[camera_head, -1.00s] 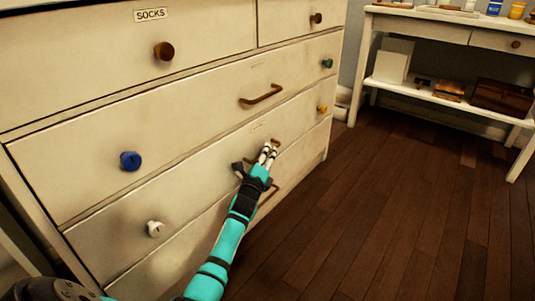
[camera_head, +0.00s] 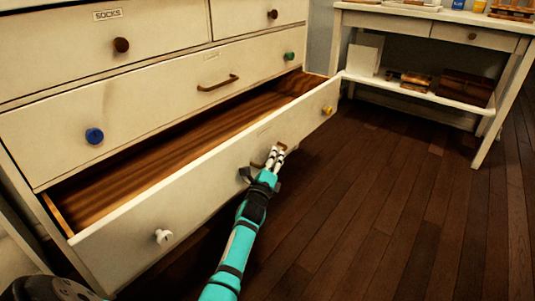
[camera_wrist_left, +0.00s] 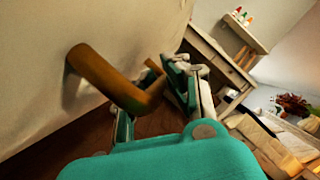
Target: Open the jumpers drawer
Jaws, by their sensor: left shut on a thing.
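A cream chest of drawers (camera_head: 60,65) fills the left of the head view. One drawer (camera_head: 205,205), with a white knob (camera_head: 163,237) on the left and a yellow knob (camera_head: 327,110) on the right, stands pulled out. Its brown wooden inside (camera_head: 190,145) shows and looks empty. The label on its front is too faint to read. My left gripper (camera_head: 275,156) is shut on the bronze bar handle at the middle of this drawer. The handle (camera_wrist_left: 105,78) shows large in the left wrist view, reaching between the fingers (camera_wrist_left: 172,88). My right gripper is not in view.
Above the open drawer is a shut drawer (camera_head: 150,105) with a blue knob, a green knob and a bar handle. The socks drawer (camera_head: 70,50) is shut. A white side table (camera_head: 395,22) stands at the back right. Dark wooden floor (camera_head: 390,210) lies clear in front.

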